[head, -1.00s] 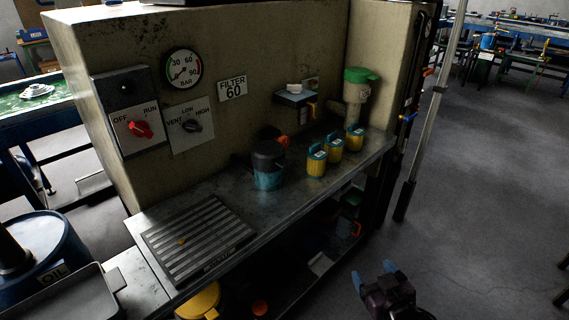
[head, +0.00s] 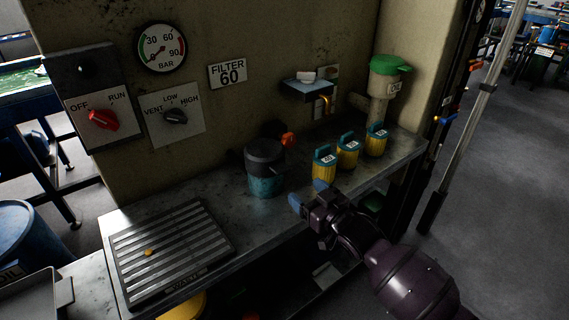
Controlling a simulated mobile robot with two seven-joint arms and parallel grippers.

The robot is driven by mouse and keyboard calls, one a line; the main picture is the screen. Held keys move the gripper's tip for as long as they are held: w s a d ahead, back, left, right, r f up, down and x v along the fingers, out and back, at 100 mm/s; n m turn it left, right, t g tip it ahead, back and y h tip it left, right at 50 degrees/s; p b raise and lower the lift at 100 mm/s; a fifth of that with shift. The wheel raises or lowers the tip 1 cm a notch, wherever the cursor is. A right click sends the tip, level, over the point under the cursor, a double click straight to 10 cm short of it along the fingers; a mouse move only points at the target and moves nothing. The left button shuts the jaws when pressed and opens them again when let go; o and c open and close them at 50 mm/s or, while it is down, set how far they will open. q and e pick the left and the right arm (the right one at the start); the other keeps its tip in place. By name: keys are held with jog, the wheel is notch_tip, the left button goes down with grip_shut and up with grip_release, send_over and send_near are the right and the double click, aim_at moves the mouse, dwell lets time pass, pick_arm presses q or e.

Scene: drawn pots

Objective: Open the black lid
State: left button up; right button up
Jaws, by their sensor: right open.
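The black lid (head: 264,152) sits on top of a teal pot (head: 265,185) on the metal bench, near the back wall. A small handle sticks out at the lid's right side. The lid looks closed on the pot. My right gripper (head: 308,194) is in front of the bench's edge, to the right of the pot and apart from it. Its blue-tipped fingers are open and empty. My left gripper is not in view.
Several yellow filters with teal tops, one of them here (head: 347,152), stand right of the pot. A slotted grate (head: 170,250) lies on the bench at left. A green-topped oil container (head: 385,85) stands at the back right. Bare bench lies between grate and pot.

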aim_at(281, 168)
jog(key=shift+m, duration=0.4)
jog(key=b+x, duration=0.1)
jog(key=x, duration=0.8)
jog(key=shift+w+a+r+b, duration=0.1)
jog(key=shift+w+a+b, duration=0.1)
jog(key=shift+b, duration=0.1)
jog(key=shift+w+a+r, duration=0.1)
jog(key=shift+w+a, duration=0.3)
jog(key=shift+w, duration=0.15)
